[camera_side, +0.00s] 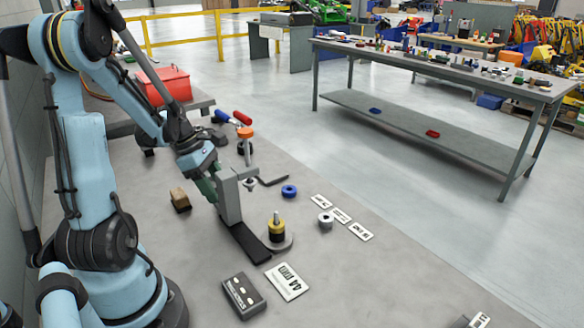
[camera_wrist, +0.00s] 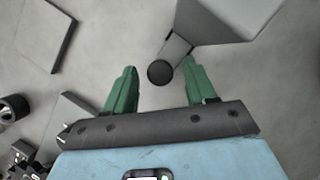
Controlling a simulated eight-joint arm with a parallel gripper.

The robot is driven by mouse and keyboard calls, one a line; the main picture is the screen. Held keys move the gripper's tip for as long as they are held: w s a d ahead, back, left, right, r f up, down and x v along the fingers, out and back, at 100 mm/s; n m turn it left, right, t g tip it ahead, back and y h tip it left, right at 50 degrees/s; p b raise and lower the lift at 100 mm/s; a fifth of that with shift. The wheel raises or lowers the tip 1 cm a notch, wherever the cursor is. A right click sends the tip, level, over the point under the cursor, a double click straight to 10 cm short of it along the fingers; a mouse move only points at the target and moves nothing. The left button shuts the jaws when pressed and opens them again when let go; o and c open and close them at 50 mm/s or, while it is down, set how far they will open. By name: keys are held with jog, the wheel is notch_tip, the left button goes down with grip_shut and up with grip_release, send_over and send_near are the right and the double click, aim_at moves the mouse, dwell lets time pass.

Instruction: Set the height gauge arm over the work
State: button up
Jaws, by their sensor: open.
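The height gauge stands on the bench as an upright grey column (camera_side: 230,203) on a long black base (camera_side: 250,243). Its grey arm (camera_side: 242,172) sticks out to the right near the top. The work appears to be a yellow and black stacked piece (camera_side: 277,228) on a grey disc, right of the base. My gripper (camera_side: 207,189) is by the column's left side, partly hidden. In the wrist view its green fingers (camera_wrist: 160,66) are apart, with a dark round knob (camera_wrist: 159,74) on a grey stem showing between them. I cannot tell whether they touch it.
A blue ring (camera_side: 289,190), a grey cylinder (camera_side: 326,221) and label cards (camera_side: 341,215) lie to the right. A grey box with buttons (camera_side: 243,296) is in front. A tan block (camera_side: 179,198) is at left. An orange-topped item (camera_side: 246,140) stands behind. The front right bench is mostly clear.

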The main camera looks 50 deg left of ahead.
aim_at(233, 187)
grip_shut()
jog(key=d, duration=1.1)
jog(key=shift+d, duration=0.35)
grip_release()
jog(key=shift+a, duration=0.1)
jog(key=v, duration=1.2)
